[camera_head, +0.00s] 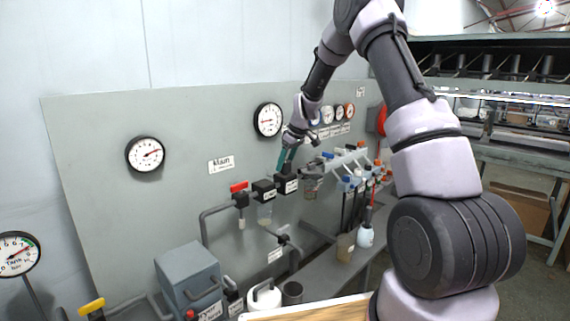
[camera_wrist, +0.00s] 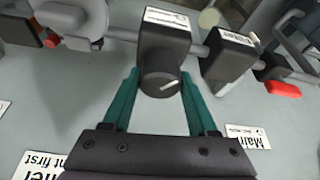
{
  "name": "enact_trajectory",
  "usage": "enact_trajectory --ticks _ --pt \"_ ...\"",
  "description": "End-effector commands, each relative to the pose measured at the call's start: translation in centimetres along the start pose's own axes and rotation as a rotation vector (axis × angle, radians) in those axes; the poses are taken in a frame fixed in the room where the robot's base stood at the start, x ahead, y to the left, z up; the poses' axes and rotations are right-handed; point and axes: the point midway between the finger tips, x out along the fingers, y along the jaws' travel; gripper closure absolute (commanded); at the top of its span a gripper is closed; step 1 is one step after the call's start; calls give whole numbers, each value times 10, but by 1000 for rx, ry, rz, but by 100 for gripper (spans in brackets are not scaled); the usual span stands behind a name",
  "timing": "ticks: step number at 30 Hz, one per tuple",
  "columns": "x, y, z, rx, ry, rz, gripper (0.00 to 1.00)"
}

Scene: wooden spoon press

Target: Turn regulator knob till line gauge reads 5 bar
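The regulator (camera_wrist: 166,30) is a black block with a round dark knob (camera_wrist: 160,82) carrying a white pointer mark, seen in the wrist view. My gripper (camera_wrist: 160,78) has its two teal fingers on either side of the knob. A narrow gap shows at the left finger; contact at the right finger is unclear. In the head view my gripper (camera_head: 285,158) is at the black regulator block (camera_head: 287,183), and the knob is hidden there. A round gauge (camera_head: 268,119) hangs above, its red needle pointing roughly left; its numbers and label are too small to read.
Another wall gauge (camera_head: 145,154) hangs at left, and a tank gauge (camera_head: 18,254) stands at the far left. A red-handled valve (camera_head: 240,187) and a second black block (camera_head: 264,191) sit left on the same pipe. A manifold (camera_head: 345,160) with hoses lies right.

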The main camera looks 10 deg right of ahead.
Motion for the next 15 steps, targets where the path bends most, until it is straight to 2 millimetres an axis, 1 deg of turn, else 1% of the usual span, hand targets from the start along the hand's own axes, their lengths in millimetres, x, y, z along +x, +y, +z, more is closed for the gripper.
enact_trajectory --ticks 8,15 --pt "0 0 0 19 0 8 96" --pt "0 -1 0 119 -1 50 96"
